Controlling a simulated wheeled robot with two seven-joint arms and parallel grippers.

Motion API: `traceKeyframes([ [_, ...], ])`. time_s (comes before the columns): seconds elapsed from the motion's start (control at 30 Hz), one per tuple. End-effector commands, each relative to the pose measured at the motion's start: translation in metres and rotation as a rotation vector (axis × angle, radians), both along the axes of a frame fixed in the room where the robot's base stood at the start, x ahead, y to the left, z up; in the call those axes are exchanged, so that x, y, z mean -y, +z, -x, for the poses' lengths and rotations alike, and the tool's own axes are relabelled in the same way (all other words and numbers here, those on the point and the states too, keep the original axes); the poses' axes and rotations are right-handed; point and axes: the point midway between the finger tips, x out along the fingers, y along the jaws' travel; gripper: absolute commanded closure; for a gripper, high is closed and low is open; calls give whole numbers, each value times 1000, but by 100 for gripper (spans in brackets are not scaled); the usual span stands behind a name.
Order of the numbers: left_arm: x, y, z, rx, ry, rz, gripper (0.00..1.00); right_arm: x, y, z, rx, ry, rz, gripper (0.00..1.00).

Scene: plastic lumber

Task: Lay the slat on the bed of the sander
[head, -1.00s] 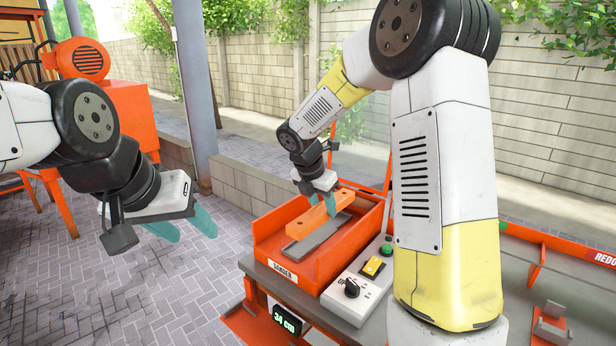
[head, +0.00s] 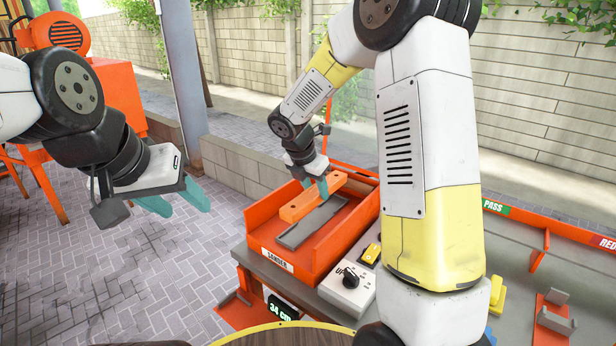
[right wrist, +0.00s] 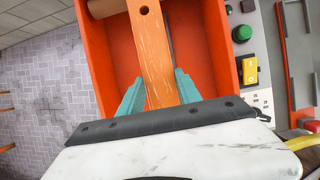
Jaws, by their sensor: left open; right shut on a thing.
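The slat is an orange bar with holes near its ends (head: 298,209). My right gripper (head: 322,187) is shut on it from above, near its far end. The right wrist view shows the slat (right wrist: 152,45) between the teal fingertips (right wrist: 158,90). The sander (head: 275,246) is an orange open-topped tray with a grey bed strip (head: 311,223). The slat lies lengthwise along the strip, appearing over or just beside it; I cannot tell whether it touches. My left gripper (head: 180,200) is open and empty, over the paving left of the sander.
A control box with a knob (head: 348,280) and a yellow switch (head: 371,254) stands right of the tray. A green button (right wrist: 241,33) shows in the right wrist view. A display (head: 284,316) sits below the tray. Orange machinery (head: 120,90) stands at the back left.

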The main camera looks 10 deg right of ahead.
Motion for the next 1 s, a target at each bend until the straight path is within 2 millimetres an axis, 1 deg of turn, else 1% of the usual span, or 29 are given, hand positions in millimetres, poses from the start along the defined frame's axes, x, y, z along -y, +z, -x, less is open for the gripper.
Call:
traceKeyframes([
  [0.1,0,0,0,0,0,0,49,0,-15,0,-1,1,1,100],
  [0.3,0,0,0,0,0,0,49,0,-38,0,0,1,0,100],
  [0.5,0,0,0,0,0,0,49,0,-53,0,0,1,0,100],
  [0.7,0,0,0,0,0,0,49,0,-58,0,2,-1,0,100],
  [1.0,0,0,0,0,0,0,49,0,-58,0,2,-1,0,100],
])
